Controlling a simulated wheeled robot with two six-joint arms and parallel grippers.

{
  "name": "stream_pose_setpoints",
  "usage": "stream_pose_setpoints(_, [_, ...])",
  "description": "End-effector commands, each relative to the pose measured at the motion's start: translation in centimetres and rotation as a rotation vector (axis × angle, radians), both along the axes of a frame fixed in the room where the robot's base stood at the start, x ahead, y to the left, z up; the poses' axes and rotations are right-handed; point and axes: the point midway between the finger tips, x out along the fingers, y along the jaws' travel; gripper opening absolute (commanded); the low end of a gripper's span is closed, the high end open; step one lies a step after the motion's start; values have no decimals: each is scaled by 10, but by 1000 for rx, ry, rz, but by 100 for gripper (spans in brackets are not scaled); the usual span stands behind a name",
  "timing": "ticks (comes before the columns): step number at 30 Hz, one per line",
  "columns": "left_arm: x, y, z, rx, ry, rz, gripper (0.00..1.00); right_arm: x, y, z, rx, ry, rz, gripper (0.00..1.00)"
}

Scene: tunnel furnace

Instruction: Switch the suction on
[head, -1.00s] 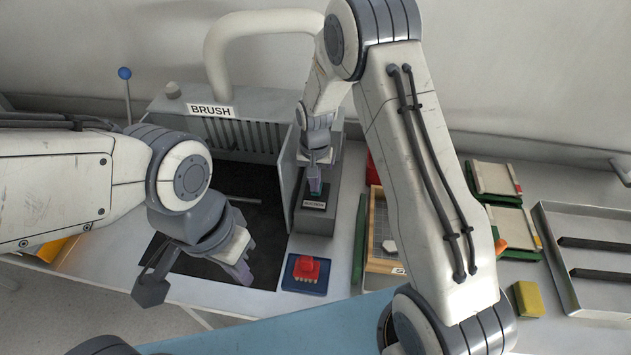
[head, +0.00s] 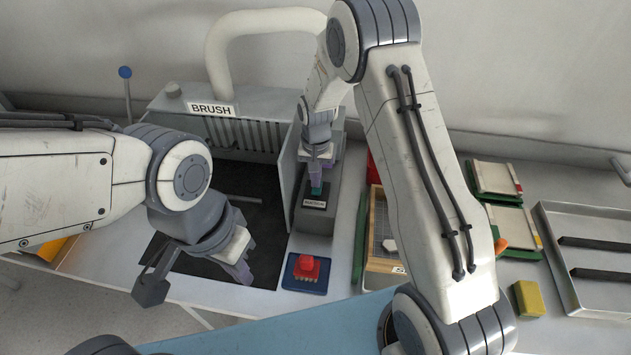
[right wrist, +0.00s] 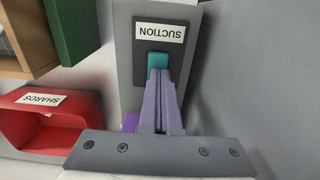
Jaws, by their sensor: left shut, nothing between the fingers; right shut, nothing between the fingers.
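The suction switch is a small teal piece (right wrist: 158,60) on a black plate with a white SUCTION label (right wrist: 159,33), on top of a grey housing. In the head view the teal piece (head: 317,187) shows just under my right fingertips. My right gripper (head: 318,178) is shut and empty. In the right wrist view its purple fingers (right wrist: 162,78) point at the teal piece and overlap its lower edge; I cannot tell whether they press on it. My left gripper (head: 240,272) is shut and empty, above the dark floor at the front of the brush booth.
The grey BRUSH booth (head: 258,102) with its slatted back and white duct (head: 216,60) stands behind. A red SHARDS bin (right wrist: 22,112) is beside the housing. Trays and a yellow block (head: 528,299) lie right.

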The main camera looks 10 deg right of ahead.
Motion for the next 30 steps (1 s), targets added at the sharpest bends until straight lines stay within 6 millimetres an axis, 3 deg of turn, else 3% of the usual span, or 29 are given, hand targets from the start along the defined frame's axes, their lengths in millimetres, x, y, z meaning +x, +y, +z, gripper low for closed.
stream_pose_setpoints(10, [0, 0, 4, 0, 0, -1, 0, 0, 0, 5, -1, 1, 1, 0])
stream_pose_setpoints(18, [0, 0, 36, 0, -1, -6, 0, 0, 0, 47, 0, -1, 0, 0])
stream_pose_setpoints(21, [0, 0, 18, -1, -1, -5, 0, 1, 0, 58, 0, -8, 0, 0])
stream_pose_setpoints(30, [0, 0, -1, 0, 0, -1, 0, 0, -1, 118, 0, -5, -1, 0])
